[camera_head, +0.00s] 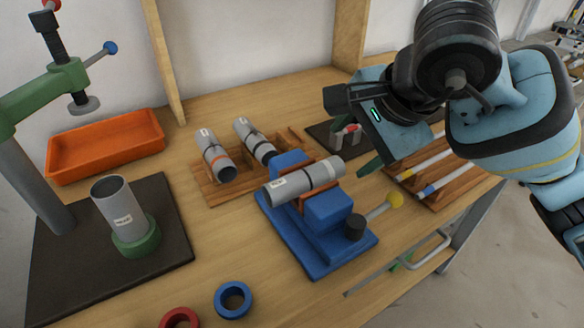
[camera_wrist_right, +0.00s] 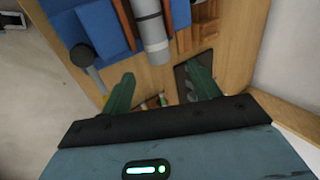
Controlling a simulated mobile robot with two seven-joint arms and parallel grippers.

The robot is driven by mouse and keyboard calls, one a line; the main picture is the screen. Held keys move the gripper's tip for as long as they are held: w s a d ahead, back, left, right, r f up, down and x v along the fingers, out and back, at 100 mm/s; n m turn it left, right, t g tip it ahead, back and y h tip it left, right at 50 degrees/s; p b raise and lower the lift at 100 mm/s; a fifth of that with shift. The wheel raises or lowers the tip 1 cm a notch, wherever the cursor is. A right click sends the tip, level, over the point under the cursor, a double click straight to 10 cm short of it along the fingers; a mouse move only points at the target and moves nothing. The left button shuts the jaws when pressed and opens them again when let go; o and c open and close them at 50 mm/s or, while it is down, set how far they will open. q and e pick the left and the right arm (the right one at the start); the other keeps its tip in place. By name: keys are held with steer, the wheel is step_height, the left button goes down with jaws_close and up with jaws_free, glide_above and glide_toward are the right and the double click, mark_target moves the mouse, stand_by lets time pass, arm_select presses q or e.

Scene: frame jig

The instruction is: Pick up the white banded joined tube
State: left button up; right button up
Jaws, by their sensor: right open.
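The joined tube (camera_head: 305,180) is grey with a whitish band near its middle and a small label. It lies across the blue vise (camera_head: 322,210), between brown jaw pads. It also shows at the top of the right wrist view (camera_wrist_right: 154,36), its end pointing toward my gripper. My right gripper (camera_wrist_right: 161,88) is open and empty, its green fingers apart and beyond the tube's end, not touching it. In the head view, one green finger of my right gripper (camera_head: 370,164) shows right of the tube; the other is mostly hidden. My left gripper is not in view.
Two grey tubes, one orange-banded (camera_head: 216,158) and one dark-banded (camera_head: 255,142), lie on a wooden rack (camera_head: 212,192). A green press (camera_head: 45,95) stands left over an upright tube (camera_head: 119,208). An orange tray (camera_head: 105,150) is behind. The vise's yellow-knobbed handle (camera_head: 380,212) sticks out right.

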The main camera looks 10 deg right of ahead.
mark_target(337, 164)
steer(key=shift+w+a+f, duration=0.1)
steer(key=shift+w+f, duration=0.15)
steer(key=shift+f, duration=0.75)
steer(key=shift+w+a+f, duration=0.1)
steer(key=shift+w+f, duration=0.1)
steer(key=shift+f, duration=0.2)
steer(key=x, duration=0.3)
steer(key=shift+w+f, duration=0.15)
steer(key=shift+f, duration=0.05)
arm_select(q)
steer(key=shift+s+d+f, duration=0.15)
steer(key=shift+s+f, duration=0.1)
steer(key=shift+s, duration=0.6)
arm_select(e)
steer(key=shift+w+a+f, duration=0.1)
steer(key=shift+w+f, duration=0.2)
steer(key=shift+f, duration=0.1)
steer(key=c, duration=0.6)
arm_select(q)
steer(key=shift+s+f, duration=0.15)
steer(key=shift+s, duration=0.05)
arm_select(e)
jaws_close()
